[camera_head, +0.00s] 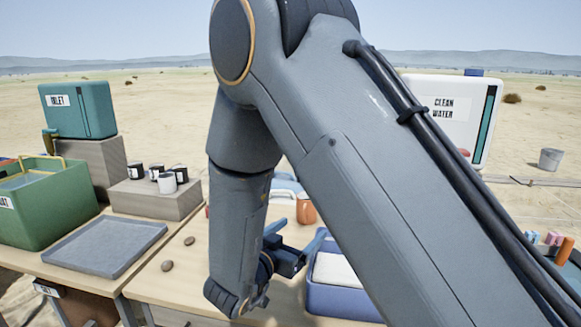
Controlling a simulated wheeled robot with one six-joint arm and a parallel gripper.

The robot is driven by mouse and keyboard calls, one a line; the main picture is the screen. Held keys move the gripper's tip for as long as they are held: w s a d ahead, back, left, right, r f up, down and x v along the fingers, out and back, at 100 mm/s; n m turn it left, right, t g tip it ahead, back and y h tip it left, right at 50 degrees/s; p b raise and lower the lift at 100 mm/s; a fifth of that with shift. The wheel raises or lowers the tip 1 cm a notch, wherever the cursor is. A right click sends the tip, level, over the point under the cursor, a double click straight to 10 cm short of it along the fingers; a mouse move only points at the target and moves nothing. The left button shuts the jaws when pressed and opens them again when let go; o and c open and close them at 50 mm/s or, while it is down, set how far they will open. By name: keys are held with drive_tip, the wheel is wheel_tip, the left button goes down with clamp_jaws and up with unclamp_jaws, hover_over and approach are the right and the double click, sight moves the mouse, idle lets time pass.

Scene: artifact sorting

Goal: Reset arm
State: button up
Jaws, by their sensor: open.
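My grey arm (350,170) fills the middle of the view, rising to a bend at the top and coming down again to the wrist. My gripper (297,236) hangs low over the wooden table (185,292). Its two blue fingers point away and to the right and stand apart. I see nothing between them. The gripper is left of and close to a blue box with a white top (335,272); I cannot tell whether they touch. My arm hides part of this box and much of the table behind.
A grey tray (107,247) lies left, beside a green bin (45,215). Several cups (167,183) stand on a block. Two small brown stones (167,266) lie on the table. An orange jar (306,211) stands behind the gripper. A clean water tank (452,120) is at right.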

drive_tip(key=d+f+n+g+y, duration=0.3)
drive_tip(key=d+g+y, duration=0.25)
drive_tip(key=y, duration=0.25)
drive_tip(key=s+d+n+g, duration=0.1)
drive_tip(key=s+d+g, duration=0.5)
drive_tip(key=s, duration=0.7)
drive_tip(key=s+d+n+g, duration=0.1)
drive_tip(key=s+d+g, duration=0.2)
drive_tip(key=s+d, duration=0.75)
drive_tip(key=s+a+f+n+y+b, duration=0.1)
drive_tip(key=a+f+n+b, duration=0.3)
drive_tip(key=a+b, duration=0.6)
drive_tip(key=s+d+r+m+p, duration=0.1)
drive_tip(key=d+r+p, duration=0.4)
drive_tip(key=p, duration=0.8)
drive_tip(key=shift+r+m, duration=0.6)
drive_tip(key=shift+m, duration=0.2)
